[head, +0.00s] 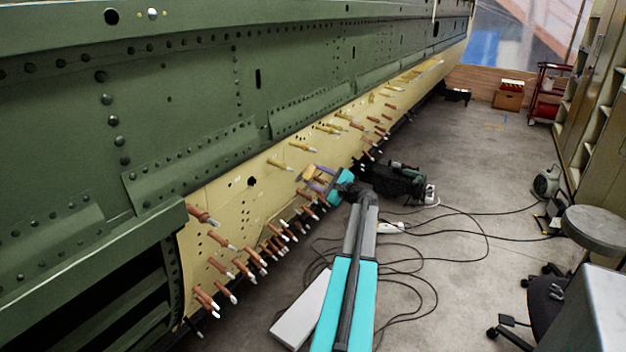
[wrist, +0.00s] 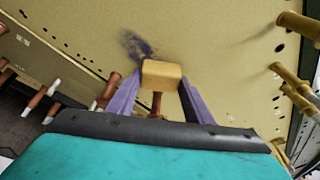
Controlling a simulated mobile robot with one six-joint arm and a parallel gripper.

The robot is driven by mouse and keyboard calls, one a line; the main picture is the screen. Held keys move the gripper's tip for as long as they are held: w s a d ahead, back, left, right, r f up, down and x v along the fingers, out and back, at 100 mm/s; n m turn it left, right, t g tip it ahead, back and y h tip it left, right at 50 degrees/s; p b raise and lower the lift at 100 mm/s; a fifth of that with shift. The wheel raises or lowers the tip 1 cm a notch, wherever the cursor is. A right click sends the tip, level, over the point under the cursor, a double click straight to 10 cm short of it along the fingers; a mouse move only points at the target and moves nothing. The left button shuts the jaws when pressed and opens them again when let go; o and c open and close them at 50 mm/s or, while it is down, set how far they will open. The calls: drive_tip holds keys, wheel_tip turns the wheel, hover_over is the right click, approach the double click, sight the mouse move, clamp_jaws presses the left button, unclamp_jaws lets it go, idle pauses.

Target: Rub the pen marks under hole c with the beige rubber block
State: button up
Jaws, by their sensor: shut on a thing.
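My gripper (wrist: 160,95) has two purple fingers and is shut on the beige rubber block (wrist: 161,74). In the head view my gripper (head: 318,180) is at the yellow skin panel (head: 240,205), with the block (head: 309,173) at its tip. In the wrist view dark smudged pen marks (wrist: 138,46) show on the panel (wrist: 210,35), just beyond the block and a little left. I cannot tell whether the block touches the panel. A copper-coloured pin shows between the fingers behind the block. Which hole is c cannot be read.
Several copper and brass pins (head: 270,248) stick out of the panel around my gripper; brass ones (wrist: 290,75) stand at right in the wrist view. Green fuselage skin (head: 200,110) lies above. Cables (head: 470,225) and a stool (head: 600,228) are on the floor at right.

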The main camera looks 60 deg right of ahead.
idle(0.4)
drive_tip(key=shift+a, duration=0.6)
drive_tip(key=shift+w+a+b, duration=0.2)
drive_tip(key=shift+a+b, duration=0.25)
drive_tip(key=shift+a, duration=1.1)
drive_tip(key=shift+a, duration=0.1)
drive_tip(key=shift+a+b, duration=0.4)
drive_tip(key=shift+a, duration=1.6)
drive_tip(key=shift+s, duration=0.15)
drive_tip(key=s+f+b, duration=0.1)
drive_tip(key=s, duration=0.5)
drive_tip(key=shift+f, duration=0.25)
drive_tip(key=shift+d, duration=0.1)
